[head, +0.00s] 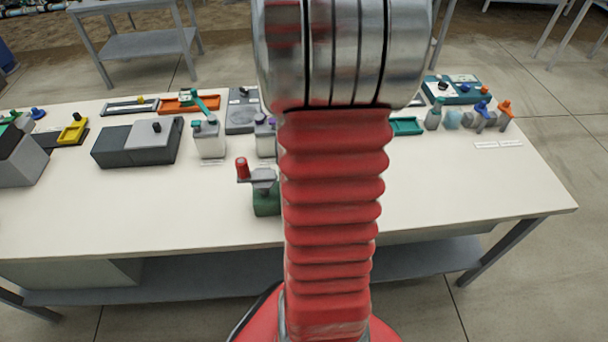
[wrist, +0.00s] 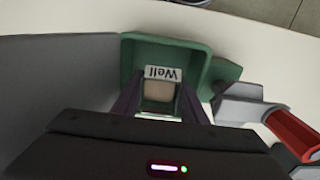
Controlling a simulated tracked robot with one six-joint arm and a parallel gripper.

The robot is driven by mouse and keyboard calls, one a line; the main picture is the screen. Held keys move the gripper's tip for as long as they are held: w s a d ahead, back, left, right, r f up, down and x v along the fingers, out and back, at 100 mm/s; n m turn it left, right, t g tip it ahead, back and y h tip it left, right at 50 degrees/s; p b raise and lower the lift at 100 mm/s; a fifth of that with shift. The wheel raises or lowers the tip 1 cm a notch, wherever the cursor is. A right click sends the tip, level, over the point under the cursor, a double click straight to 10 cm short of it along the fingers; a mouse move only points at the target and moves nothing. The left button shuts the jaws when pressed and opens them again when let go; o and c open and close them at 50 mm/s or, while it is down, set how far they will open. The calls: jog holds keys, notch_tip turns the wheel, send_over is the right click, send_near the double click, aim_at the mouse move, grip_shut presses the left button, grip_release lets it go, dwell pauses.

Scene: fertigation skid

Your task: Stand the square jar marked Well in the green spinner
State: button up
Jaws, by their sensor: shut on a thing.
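The square jar marked Well (wrist: 160,92) shows in the wrist view, its white label upside down. My gripper (wrist: 158,104) is shut on it, with one dark finger on each side. The green spinner (wrist: 137,50) lies around and behind the jar in that view. The jar appears within the spinner's square outline; I cannot tell how deep it is or whether it touches the bottom. In the head view the spinner (head: 266,203) stands near the table's front, with a grey arm and red knob on it. My arm hides the gripper and jar there.
A red handle (wrist: 292,130) sits close right of my gripper, and a grey surface fills the left of the wrist view. White jars (head: 208,140), a grey box (head: 138,143) and coloured fittings (head: 482,115) stand along the back.

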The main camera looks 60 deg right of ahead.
jog(key=shift+f, duration=2.35)
jog(key=o, duration=1.2)
jog(key=shift+r, duration=0.1)
jog(key=shift+r, duration=4.4)
